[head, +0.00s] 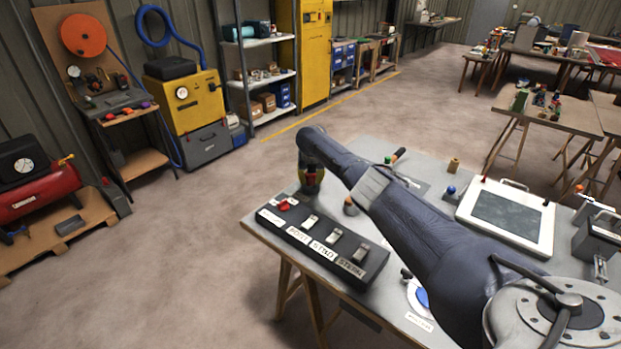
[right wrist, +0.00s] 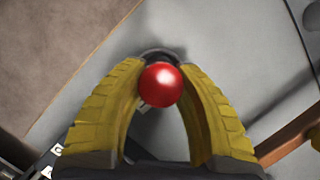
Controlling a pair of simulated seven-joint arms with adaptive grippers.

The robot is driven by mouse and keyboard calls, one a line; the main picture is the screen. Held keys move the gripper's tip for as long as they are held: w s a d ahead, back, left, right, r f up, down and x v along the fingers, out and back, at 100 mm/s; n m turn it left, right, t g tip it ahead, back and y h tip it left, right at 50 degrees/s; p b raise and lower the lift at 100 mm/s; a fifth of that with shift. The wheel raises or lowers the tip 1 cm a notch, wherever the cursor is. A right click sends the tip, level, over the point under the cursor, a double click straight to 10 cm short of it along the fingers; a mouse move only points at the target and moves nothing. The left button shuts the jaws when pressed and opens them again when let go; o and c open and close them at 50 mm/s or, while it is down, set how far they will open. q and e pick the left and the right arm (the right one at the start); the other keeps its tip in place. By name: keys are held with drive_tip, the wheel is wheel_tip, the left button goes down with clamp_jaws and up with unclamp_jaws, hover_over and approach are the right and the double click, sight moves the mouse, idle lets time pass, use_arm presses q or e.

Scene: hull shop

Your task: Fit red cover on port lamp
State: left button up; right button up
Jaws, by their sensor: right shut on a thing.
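My right gripper (head: 311,184) hangs over the far left corner of the grey bench, just behind the black switch panel. In the right wrist view its yellow fingers (right wrist: 160,88) are shut on a glossy red ball-shaped piece (right wrist: 162,85), likely the red cover. A dark rounded rim shows just beyond the ball; I cannot tell what it belongs to. The panel (head: 375,268) has a row of switches with white labels, including PORT (head: 297,234), STBD and STERN. The switch at its left end is red (head: 284,205). I cannot clearly pick out the port lamp. My left gripper is not in view.
On the bench (head: 430,165) are a blue ball-topped piece (head: 451,190), a green one (head: 388,160), a small brown peg (head: 454,164) and a white-framed tray (head: 545,235). A blue-centred disc (head: 421,297) lies near the front edge. My right arm crosses above the bench.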

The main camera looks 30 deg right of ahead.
drive_tip(key=shift+f, duration=0.6)
idle(1.2)
drive_tip(key=o, duration=1.5)
drive_tip(key=shift+r, duration=0.1)
drive_tip(key=shift+r, duration=3.85)
drive_tip(key=shift+a, duration=0.1)
